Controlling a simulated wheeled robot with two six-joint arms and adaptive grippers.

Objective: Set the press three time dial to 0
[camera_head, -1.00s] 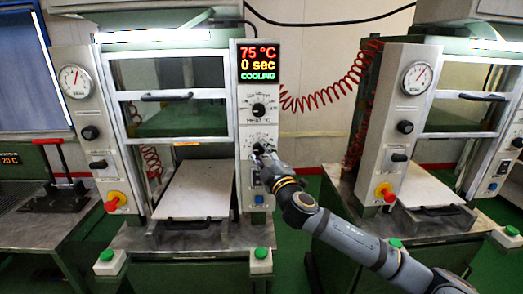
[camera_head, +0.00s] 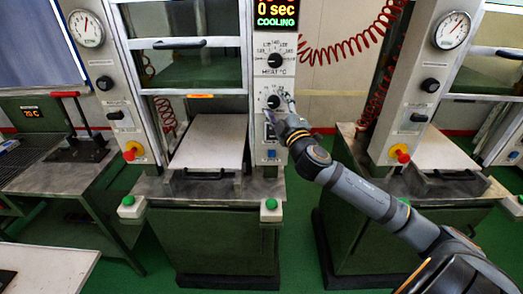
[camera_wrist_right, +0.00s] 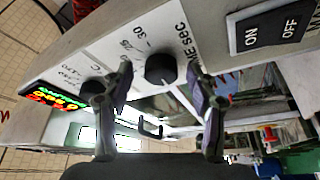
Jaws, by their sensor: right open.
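The press's time dial (camera_head: 273,101) is a round black knob on the white front panel, below the heat dial. In the right wrist view the time dial (camera_wrist_right: 160,68) sits beside the "TIME sec" lettering. My right gripper (camera_head: 281,106) is at the dial; its fingers (camera_wrist_right: 159,76) stand open on either side of the knob in the right wrist view, with gaps visible. The display (camera_head: 277,14) reads 0 sec and COOLING. I cannot make out the knob's pointer position. My left gripper is not in view.
The heat dial (camera_head: 274,61) is just above. An ON/OFF switch (camera_wrist_right: 272,30) is close to one finger in the wrist view. A green button (camera_head: 271,204) and a red knob (camera_head: 403,155) are nearby. A neighbouring press stands to the right; red coiled hose (camera_head: 350,45) hangs between.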

